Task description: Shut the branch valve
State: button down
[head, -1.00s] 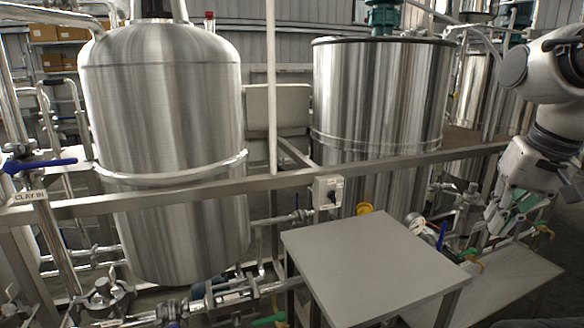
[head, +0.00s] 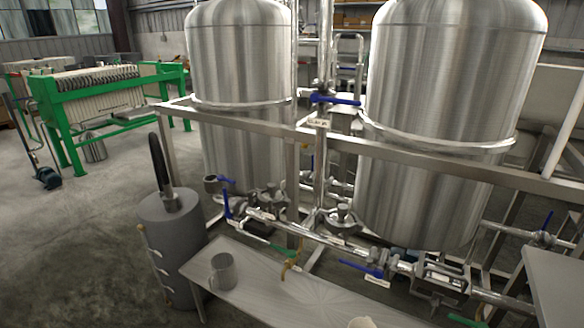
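Several valves with lever handles show on the pipes in the head view, and I cannot tell which is the branch valve. One blue lever (head: 335,99) lies across the vertical pipe (head: 319,160) between the two tanks, above a white label (head: 318,122). A second blue lever (head: 227,204) stands roughly upright at the left end of the low pipe run. A third blue lever (head: 362,269) lies roughly level at the low centre. Another blue lever (head: 546,222) stands upright at the far right. Small labels on the low pipes are too small to read. My gripper is out of view.
Two steel tanks (head: 245,75) (head: 450,110) stand behind a metal rail (head: 410,158). A low bench (head: 270,295) with a metal mug (head: 223,272) fronts the pipes. A grey cylinder (head: 172,235) stands left of it. Open floor (head: 90,230) lies at left; a grey table (head: 560,290) is at right.

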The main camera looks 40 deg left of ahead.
aim_at(357, 267)
jog(key=u, duration=1.45)
